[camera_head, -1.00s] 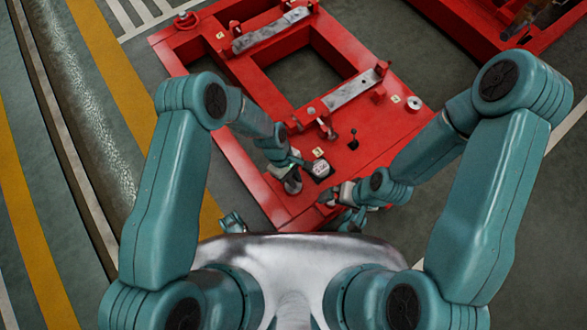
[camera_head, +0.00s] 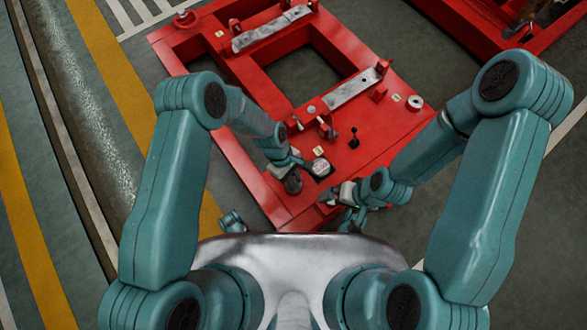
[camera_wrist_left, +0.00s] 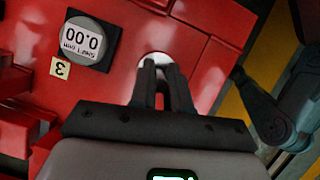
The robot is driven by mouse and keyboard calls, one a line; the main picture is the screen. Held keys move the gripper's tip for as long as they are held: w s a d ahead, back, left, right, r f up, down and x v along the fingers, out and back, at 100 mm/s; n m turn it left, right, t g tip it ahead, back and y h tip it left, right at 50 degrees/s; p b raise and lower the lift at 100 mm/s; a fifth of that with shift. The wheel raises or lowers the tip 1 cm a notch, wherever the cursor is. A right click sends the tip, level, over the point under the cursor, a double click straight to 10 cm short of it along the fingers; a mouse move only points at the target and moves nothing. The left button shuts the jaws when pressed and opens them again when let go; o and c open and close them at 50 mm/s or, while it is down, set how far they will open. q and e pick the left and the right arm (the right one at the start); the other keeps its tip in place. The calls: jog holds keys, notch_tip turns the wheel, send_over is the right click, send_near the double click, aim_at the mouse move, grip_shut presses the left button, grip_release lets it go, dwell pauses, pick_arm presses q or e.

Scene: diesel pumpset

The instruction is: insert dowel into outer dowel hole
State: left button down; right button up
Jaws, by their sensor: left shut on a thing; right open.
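My left gripper (camera_wrist_left: 161,82) is shut, with its dark fingers close together in the left wrist view. A pale, round piece (camera_wrist_left: 154,60) shows at the fingertips against the red plate; I take it to be the dowel's end, though the fingers hide most of it. The outer dowel hole cannot be made out and may be behind the fingers. In the head view my left gripper (camera_head: 293,180) is over the near left part of the red frame (camera_head: 270,205). My right gripper (camera_head: 328,196) is open near the frame's front edge, small in view.
A black lever (camera_head: 353,138) stands farther right. Grey bars (camera_head: 352,89) lie on the frame beyond, around a large opening.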

pick_arm(q)
jog(key=shift+f+b, duration=1.15)
jog(key=shift+f, duration=0.2)
pick_arm(e)
jog(key=shift+f, duration=1.25)
pick_arm(q)
jog(key=c, duration=1)
grip_release()
jog(key=shift+r, duration=0.1)
pick_arm(e)
jog(key=shift+r, duration=0.1)
jog(key=r+p, duration=0.4)
jog(key=shift+w+r+p, duration=0.2)
jog(key=shift+r+p, duration=0.1)
jog(key=shift+p, duration=0.1)
pick_arm(q)
jog(key=v, duration=0.8)
pick_arm(e)
jog(key=shift+f, duration=0.1)
jog(key=shift+c, duration=0.3)
